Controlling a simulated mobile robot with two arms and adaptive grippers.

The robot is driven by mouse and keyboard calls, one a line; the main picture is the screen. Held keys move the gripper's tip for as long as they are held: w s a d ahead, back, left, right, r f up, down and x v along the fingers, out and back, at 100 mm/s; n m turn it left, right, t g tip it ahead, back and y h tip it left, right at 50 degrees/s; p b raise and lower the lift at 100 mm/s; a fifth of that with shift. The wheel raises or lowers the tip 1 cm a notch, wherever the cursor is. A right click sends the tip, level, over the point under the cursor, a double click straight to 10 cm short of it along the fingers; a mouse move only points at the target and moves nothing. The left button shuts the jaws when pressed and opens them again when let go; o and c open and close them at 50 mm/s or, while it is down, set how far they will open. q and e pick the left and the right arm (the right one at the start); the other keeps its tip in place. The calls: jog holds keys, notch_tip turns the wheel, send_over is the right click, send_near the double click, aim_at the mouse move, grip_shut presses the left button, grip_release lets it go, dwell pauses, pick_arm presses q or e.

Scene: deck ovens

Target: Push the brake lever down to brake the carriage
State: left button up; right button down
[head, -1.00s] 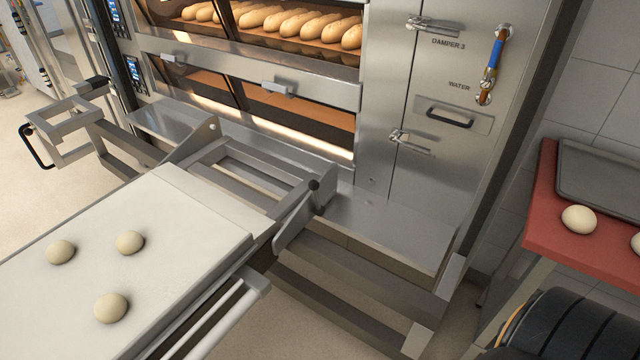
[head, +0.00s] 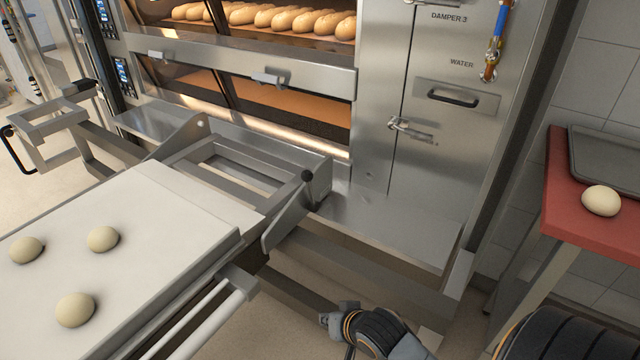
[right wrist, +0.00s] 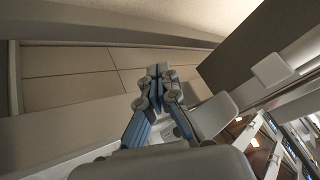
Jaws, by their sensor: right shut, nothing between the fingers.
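The carriage (head: 45,215), with a pale flat top, stands in front of the oven at left in the head view. The brake lever (head: 288,212) is a grey flat bar at its right front corner, tilted up, with a black knob (head: 307,175) at its upper end. My right gripper (head: 328,319) is low at the bottom of the head view, right of and below the lever and apart from it. In the right wrist view its fingers (right wrist: 158,72) are together with nothing between them. My left gripper is not in view.
Several loaves lie in the upper oven deck (head: 265,18). Dough balls (head: 103,239) rest on the carriage top. A white rail (head: 215,318) runs along the carriage side. A steel ledge (head: 400,225) juts out below the oven. A red table (head: 575,215) with a tray stands at right.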

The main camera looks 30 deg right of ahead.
aim_at(311, 192)
jog(key=w+d+r+m+t, duration=0.1)
jog(key=w+d+r+m, duration=0.1)
jog(key=w+d, duration=0.1)
jog(key=w+d+r+m+t, duration=0.2)
jog(key=w+d+r+m, duration=0.1)
jog(key=w, duration=0.2)
jog(key=w+d+r+m+t, duration=0.2)
jog(key=w+d+r+m, duration=0.1)
jog(key=w+d, duration=0.1)
jog(key=shift+w+d+r, duration=0.1)
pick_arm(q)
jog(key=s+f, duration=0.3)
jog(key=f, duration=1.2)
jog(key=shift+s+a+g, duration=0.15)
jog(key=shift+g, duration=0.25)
pick_arm(e)
jog(key=w+d+r+m+t+h, duration=0.1)
jog(key=w+d+r+m+t, duration=0.3)
jog(key=d+r, duration=0.4)
jog(key=shift+w+d+r+m+t, duration=0.35)
jog(key=shift+w+r+m, duration=0.2)
jog(key=shift+r+m, duration=0.35)
jog(key=shift+f, duration=0.1)
